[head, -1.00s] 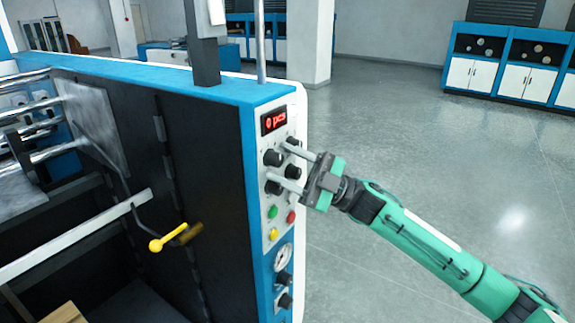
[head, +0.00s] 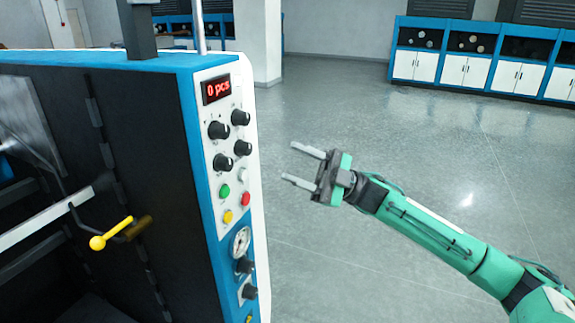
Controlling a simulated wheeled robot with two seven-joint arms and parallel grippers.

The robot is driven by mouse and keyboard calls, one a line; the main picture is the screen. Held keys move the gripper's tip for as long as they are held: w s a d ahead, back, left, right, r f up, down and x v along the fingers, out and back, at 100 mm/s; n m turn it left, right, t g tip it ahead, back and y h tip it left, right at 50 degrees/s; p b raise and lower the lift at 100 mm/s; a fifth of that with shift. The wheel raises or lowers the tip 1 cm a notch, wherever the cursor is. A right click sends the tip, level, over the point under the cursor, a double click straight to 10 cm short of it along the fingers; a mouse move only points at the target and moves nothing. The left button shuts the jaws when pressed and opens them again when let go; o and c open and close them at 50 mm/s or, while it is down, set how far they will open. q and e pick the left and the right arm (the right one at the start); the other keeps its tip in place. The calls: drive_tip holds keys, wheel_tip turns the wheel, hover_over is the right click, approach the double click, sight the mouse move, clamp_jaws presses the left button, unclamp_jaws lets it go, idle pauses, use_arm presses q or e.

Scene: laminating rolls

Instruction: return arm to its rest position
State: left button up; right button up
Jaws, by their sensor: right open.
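My right arm (head: 440,236) is green and comes in from the lower right. Its gripper (head: 304,167) is open and empty, its two grey fingers pointing left toward the machine's control panel (head: 212,150). A clear gap of floor shows between the fingertips and the panel, and the gripper touches nothing. The panel has a red display (head: 217,89) reading "0 pcs", several black knobs, and green, red and yellow buttons. My left gripper is not in view.
The blue and black laminating machine (head: 120,140) fills the left side. A yellow-knobbed lever (head: 110,234) sticks out from it. Blue and white cabinets (head: 480,65) stand along the far wall. Open grey floor (head: 400,140) lies behind and around my right arm.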

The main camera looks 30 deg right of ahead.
idle(0.4)
